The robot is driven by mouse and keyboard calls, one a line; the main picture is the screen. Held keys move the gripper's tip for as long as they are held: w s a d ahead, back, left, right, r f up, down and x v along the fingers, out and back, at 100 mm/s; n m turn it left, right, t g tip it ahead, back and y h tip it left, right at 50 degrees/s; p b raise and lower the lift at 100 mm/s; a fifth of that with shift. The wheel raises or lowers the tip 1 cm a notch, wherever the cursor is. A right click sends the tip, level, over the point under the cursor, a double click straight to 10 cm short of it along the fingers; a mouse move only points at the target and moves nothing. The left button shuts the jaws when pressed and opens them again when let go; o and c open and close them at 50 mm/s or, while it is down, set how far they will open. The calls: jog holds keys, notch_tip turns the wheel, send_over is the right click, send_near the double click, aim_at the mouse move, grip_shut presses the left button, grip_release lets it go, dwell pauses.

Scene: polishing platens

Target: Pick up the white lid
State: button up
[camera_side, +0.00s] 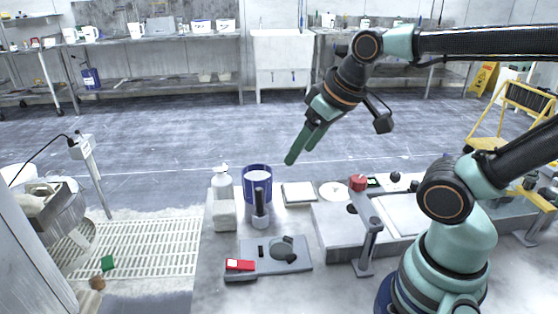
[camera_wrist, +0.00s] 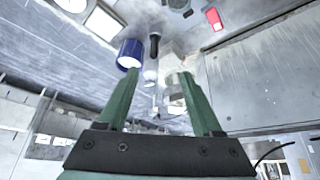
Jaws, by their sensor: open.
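The white lid (camera_side: 333,191) looks like a flat round disc lying on the grey bench, right of a square white pad (camera_side: 298,193). In the wrist view a round white shape, probably the lid (camera_wrist: 70,4), is cut off by the top left edge, with the pad (camera_wrist: 103,23) beside it. My gripper (camera_side: 299,155) is in the air above the far side of the bench, pointing down and left, clear of the lid. Its green fingers are apart and empty in the wrist view (camera_wrist: 158,75).
A blue tub (camera_side: 257,184), a dark-handled tool (camera_side: 260,206) and a white jug (camera_side: 222,207) stand left of the pad. A red-knobbed stand (camera_side: 366,230) rises right of the lid. A grey plate (camera_side: 293,267) with a red device (camera_side: 240,265) lies in front.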

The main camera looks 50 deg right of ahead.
jog(key=n+g, duration=0.6)
jog(key=n, duration=1.2)
send_over(336, 184)
notch_tip(336, 184, down, 11)
notch_tip(336, 184, down, 12)
jog(key=shift+a+f, duration=0.1)
grip_shut()
